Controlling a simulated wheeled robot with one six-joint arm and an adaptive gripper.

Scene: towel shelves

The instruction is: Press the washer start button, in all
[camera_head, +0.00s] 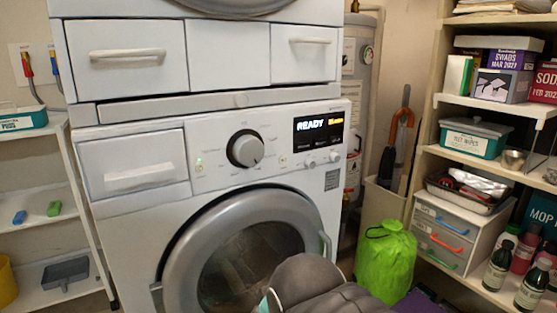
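The white washer (140,215) stands in the middle, its round glass door (240,260) shut. Its panel has a round dial (245,149) and a dark display (319,128) reading "READY", with smaller orange text beside it that is too small to read surely. Small round buttons (334,157) sit under the display; their labels are too small to tell which is start. A green light shows left of the dial. A grey link of my arm is low in front of the door, below the panel and apart from the buttons. My gripper's fingers are not visible.
A second white appliance (228,55) is stacked above the washer. Right shelves (490,103) hold boxes, a teal tub and bottles. A green bag (385,262) and a bin with an umbrella stand beside the washer. Left shelves (35,208) hold small items. The space before the panel is clear.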

